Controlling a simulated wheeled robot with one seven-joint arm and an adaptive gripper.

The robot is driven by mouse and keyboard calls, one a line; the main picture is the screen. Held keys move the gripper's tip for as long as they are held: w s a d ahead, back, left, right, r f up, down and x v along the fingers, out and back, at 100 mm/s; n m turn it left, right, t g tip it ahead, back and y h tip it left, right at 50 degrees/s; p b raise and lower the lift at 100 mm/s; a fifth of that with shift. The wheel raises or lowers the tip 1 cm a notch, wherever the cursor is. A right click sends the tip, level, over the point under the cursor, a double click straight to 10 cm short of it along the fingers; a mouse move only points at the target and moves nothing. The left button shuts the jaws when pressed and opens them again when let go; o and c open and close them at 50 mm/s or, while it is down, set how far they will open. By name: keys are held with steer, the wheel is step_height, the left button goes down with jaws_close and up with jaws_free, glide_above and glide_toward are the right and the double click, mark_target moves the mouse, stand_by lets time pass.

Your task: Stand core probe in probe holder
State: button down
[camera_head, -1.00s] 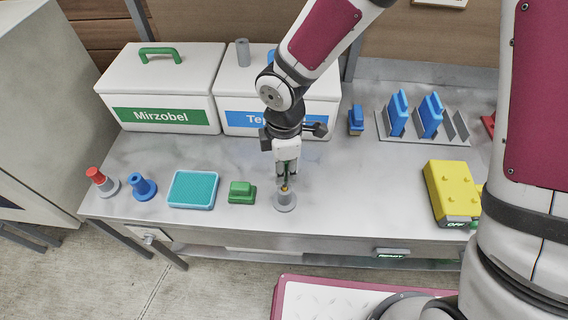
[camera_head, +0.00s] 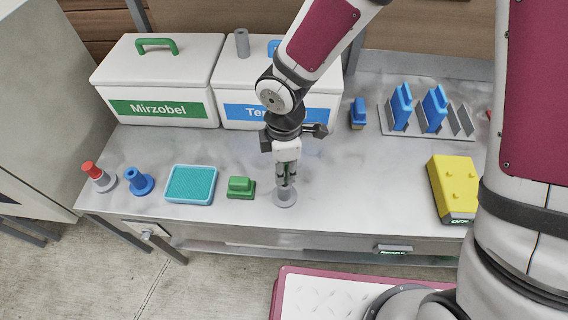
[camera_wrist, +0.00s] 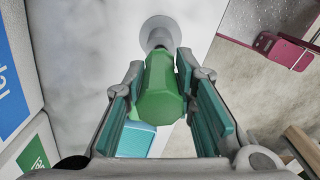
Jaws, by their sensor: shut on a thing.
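My gripper (camera_head: 287,184) points down over a grey probe holder (camera_head: 284,198) at the front middle of the metal bench. The core probe is in my grip; its green faceted handle (camera_wrist: 163,90) lies between the teal finger pads in the wrist view. The grey holder, with its round base (camera_wrist: 158,26), shows just past the handle, in line with it. The handle and fingers hide the probe's lower end, so I cannot tell how deep it is in the holder.
Left of the gripper stand a green block (camera_head: 241,188), a teal tray (camera_head: 190,184), a blue holder (camera_head: 139,182) and a red-topped grey piece (camera_head: 98,176). Two white crates (camera_head: 160,80) (camera_head: 280,85) stand behind. A yellow box (camera_head: 455,186) and a rack (camera_head: 428,120) are right.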

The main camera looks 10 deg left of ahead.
steer(key=shift+f+b, duration=1.05)
steer(key=shift+f, duration=0.6)
steer(key=c, duration=1.2)
jaws_free()
steer(key=shift+c, duration=0.2)
step_height(320, 180, up, 12)
steer(key=shift+r, duration=0.1)
